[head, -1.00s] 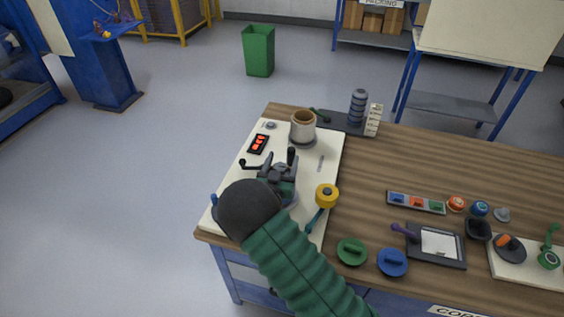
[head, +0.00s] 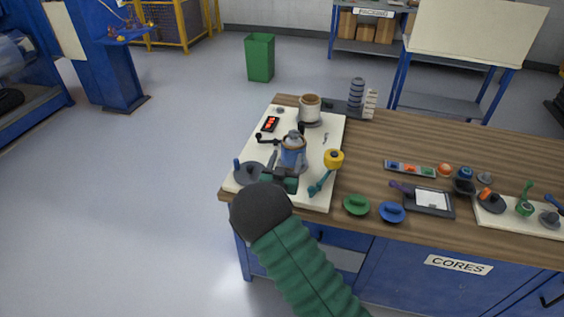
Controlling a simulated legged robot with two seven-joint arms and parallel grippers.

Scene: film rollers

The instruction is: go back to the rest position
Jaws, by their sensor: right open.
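My right gripper (head: 285,169) is open, at the end of my green-sleeved arm, which comes in from the bottom. It is at the near part of a white board (head: 325,149) on the bench. A blue canister with a grey top (head: 293,152) stands upright just beyond the fingers. The fingers are small and dark here, and I cannot tell whether they touch the canister. My left gripper is not in view.
The wooden bench (head: 437,140) holds a brown-rimmed pot (head: 310,108), a yellow-headed tool (head: 333,160), a green disc (head: 356,205), a blue disc (head: 391,212) and a dark tray (head: 410,205). Grey floor left of the bench is clear up to a green bin (head: 260,58).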

